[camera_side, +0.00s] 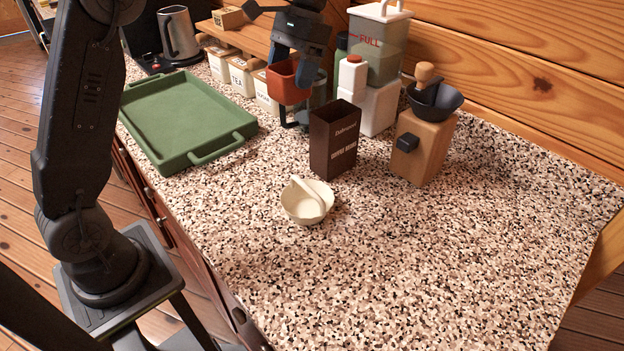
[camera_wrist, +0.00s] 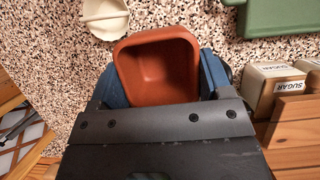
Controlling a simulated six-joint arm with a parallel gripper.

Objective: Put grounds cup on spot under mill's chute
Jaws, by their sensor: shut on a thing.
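The grounds cup is a square terracotta cup (camera_side: 283,84), held upright and above the counter in front of the jars. It also shows in the wrist view (camera_wrist: 157,68), where its inside looks empty. My gripper (camera_side: 292,72) is shut on it, with a blue finger on either side. The mill is a wooden block (camera_side: 425,150) with a dark bowl and a wooden knob on top. A small black piece, perhaps the chute, juts from its left face. The mill stands to the right of the cup, well apart from it. No marked spot is clear to see.
A dark brown box (camera_side: 334,140), a white bottle (camera_side: 351,80) and a tank marked FULL (camera_side: 376,55) stand between cup and mill. A cream bowl with a pestle (camera_side: 304,203) sits in front. A green tray (camera_side: 181,112) lies left. The front right counter is clear.

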